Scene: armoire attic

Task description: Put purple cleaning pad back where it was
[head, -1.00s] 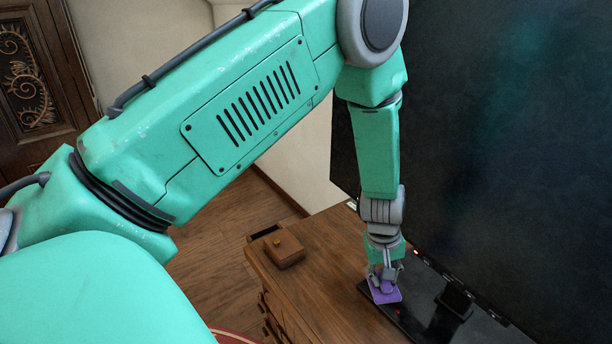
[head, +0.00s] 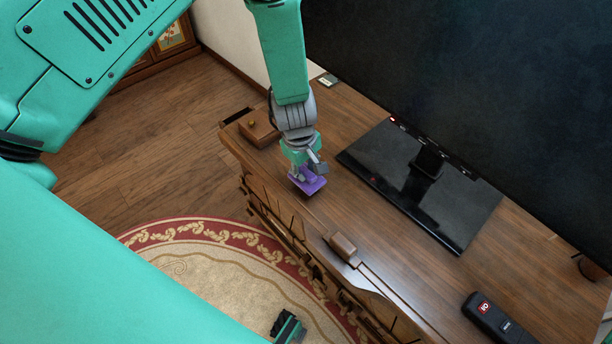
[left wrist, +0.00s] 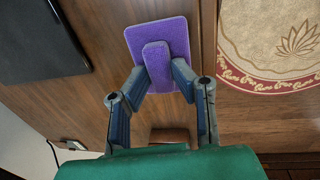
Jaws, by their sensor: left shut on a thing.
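The purple cleaning pad (head: 313,187) is a flat rectangle with a raised grip block. My left gripper (head: 308,172) is shut on it near the left front edge of the wooden cabinet top. The left wrist view shows the pad (left wrist: 174,32) beyond the fingertips of my left gripper (left wrist: 162,75), which pinch its grip block. The pad appears to be over the wood, clear of the black monitor stand; I cannot tell if it touches the wood. A small dark and green part at the bottom of the head view may be my right gripper (head: 288,326); its jaws are unclear.
A large black monitor (head: 480,90) stands on a glossy base (head: 440,205). A wooden-handled item (head: 343,246) lies near the front edge, a black remote-like device (head: 498,318) at lower right. A patterned rug (head: 215,262) covers the floor.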

